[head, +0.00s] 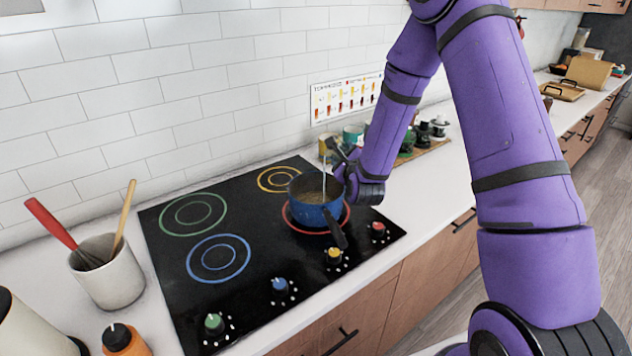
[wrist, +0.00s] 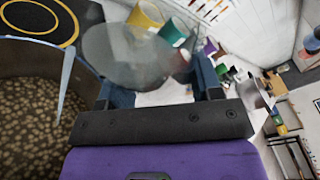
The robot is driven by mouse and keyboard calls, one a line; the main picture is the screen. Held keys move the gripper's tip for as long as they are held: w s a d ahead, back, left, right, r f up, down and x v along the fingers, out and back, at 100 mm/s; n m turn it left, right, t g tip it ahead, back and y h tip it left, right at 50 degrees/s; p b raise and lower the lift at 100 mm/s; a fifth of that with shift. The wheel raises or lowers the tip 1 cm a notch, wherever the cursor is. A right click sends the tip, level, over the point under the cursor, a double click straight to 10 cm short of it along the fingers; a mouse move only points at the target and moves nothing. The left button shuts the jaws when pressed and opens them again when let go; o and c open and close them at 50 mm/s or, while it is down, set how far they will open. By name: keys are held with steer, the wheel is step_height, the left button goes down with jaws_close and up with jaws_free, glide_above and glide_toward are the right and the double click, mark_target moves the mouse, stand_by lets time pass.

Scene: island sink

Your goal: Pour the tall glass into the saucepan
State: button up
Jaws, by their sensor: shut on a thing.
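A blue saucepan (head: 306,216) stands on the red-ringed burner of the black cooktop, its dark handle pointing toward the front. In the wrist view its dark wall (wrist: 30,62) and speckled brown inside fill the left. My gripper (head: 346,160) is above the pan's right rim. In the wrist view the gripper (wrist: 153,85) is shut on the clear tall glass (wrist: 125,55), which is translucent and tilted. The glass is hard to make out in the head view. A thin pale stream (head: 323,180) runs down into the pan; it also shows in the wrist view (wrist: 66,75).
The cooktop (head: 160,265) has several coloured rings and knobs. Colored cups (head: 353,135) and small jars stand behind my gripper by the wall. A utensil crock (head: 108,275) and an orange bottle (head: 125,342) are at left. The counter to the right is partly clear.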

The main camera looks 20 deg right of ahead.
steer(key=shift+r+n, duration=0.3)
steer(key=shift+n, duration=0.2)
steer(key=shift+w+d+f+n+t+p, duration=0.1)
steer(key=shift+f+n+t+p, duration=0.2)
steer(key=shift+n+t, duration=0.35)
steer(key=shift+d+f+n+t+p, duration=0.15)
steer(key=shift+n+t+p, duration=0.25)
steer(key=shift+n, duration=0.45)
stand_by(1.2)
steer(key=shift+s+a+r+n+t, duration=0.15)
steer(key=shift+a+r+n, duration=0.1)
steer(key=shift+a+n, duration=0.2)
steer(key=shift+s+a+r+n+t, duration=0.15)
steer(key=shift+a+r+n, duration=0.1)
steer(key=shift+a+n, duration=0.2)
stand_by(0.3)
steer(key=shift+a+r+n+t+y+p, duration=0.2)
steer(key=shift+r+n+t+y+p, duration=0.3)
steer(key=shift+n, duration=0.7)
steer(key=shift+r, duration=0.1)
